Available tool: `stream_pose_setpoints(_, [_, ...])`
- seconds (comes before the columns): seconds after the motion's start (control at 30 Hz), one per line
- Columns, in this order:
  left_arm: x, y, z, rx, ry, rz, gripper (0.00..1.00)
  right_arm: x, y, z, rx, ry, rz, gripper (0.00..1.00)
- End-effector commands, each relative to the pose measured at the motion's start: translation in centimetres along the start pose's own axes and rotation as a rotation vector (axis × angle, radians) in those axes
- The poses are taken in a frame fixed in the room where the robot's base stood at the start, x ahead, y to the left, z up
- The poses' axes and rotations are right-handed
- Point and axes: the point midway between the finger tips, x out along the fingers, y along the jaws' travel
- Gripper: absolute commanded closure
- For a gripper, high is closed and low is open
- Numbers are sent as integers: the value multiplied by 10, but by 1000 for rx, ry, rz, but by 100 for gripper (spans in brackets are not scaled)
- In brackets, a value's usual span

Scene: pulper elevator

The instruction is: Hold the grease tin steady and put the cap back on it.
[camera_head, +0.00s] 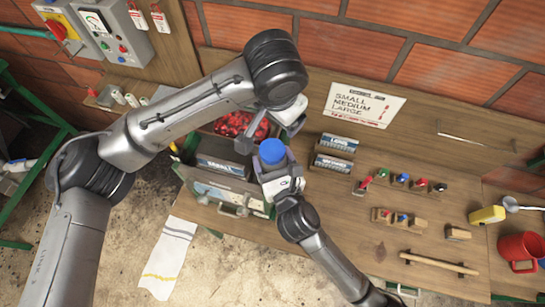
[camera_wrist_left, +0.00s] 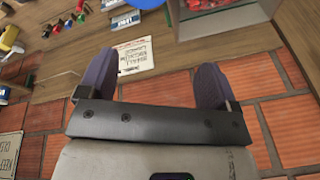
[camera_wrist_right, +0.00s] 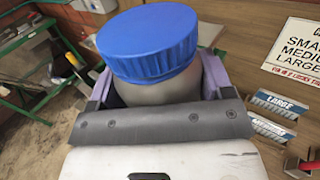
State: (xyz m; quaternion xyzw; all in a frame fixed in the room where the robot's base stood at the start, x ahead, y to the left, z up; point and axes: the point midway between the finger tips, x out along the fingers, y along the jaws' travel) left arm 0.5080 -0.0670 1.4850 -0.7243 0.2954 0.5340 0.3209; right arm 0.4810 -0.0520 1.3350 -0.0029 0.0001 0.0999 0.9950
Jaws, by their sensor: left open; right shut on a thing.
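The grey grease tin (camera_wrist_right: 155,90) stands between the fingers of my right gripper (camera_wrist_right: 157,80), which is shut on it. The blue ribbed cap (camera_wrist_right: 150,42) sits over the tin's top in the right wrist view; I cannot tell whether it is fully seated. In the head view the cap (camera_head: 272,150) shows from above and hides most of the tin. My left gripper (camera_head: 274,122) is open just above and behind the cap, apart from it. In the left wrist view its fingers (camera_wrist_left: 153,82) have nothing between them.
An open drawer (camera_head: 225,186) and a bin of red things (camera_head: 238,124) lie close on the left. A sign (camera_head: 365,104) stands behind.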

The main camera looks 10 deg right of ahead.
Motion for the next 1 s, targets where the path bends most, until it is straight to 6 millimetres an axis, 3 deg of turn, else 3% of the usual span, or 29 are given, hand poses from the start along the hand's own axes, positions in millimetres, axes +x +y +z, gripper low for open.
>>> stream_pose_setpoints(0.2, [2, 12, 25, -268, -219, 128, 16, 0, 0, 1, 0, -2, 0, 93])
stream_pose_setpoints(0.4, [0, 12, 30, -414, -257, 103, 16, 0, 0, 1, 0, -2, 0, 93])
stream_pose_setpoints(1.0, [4, 12, 30, -467, -258, 96, 16, 0, 0, 1, 0, -2, 0, 93])
